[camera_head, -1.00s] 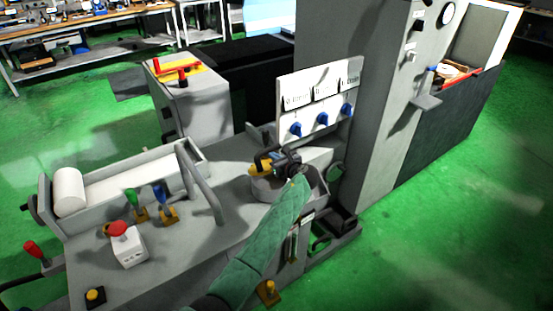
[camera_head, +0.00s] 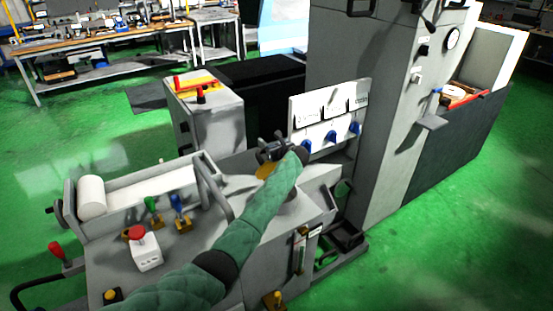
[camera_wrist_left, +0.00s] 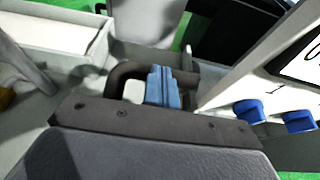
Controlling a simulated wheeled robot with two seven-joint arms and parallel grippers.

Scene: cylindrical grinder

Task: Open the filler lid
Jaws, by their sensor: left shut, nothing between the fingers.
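My left gripper (camera_head: 272,150) is above the grey machine top, left of the panel with blue knobs. In the left wrist view its blue fingers (camera_wrist_left: 165,88) are shut together with nothing between them. A yellow part (camera_head: 265,171) shows just below the gripper; it may belong to the filler lid. My green-sleeved arm covers much of the area around it, so I cannot tell the lid's outline or whether it is open. I cannot tell whether the gripper touches the yellow part. My right gripper is not in view.
An upright panel with blue knobs (camera_head: 331,137) stands close right of the gripper. A grey bent bar (camera_head: 212,188) and green and blue levers (camera_head: 177,203) stand to the left. A red button box (camera_head: 145,248) is nearer. A tall grey cabinet (camera_head: 365,80) rises behind right.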

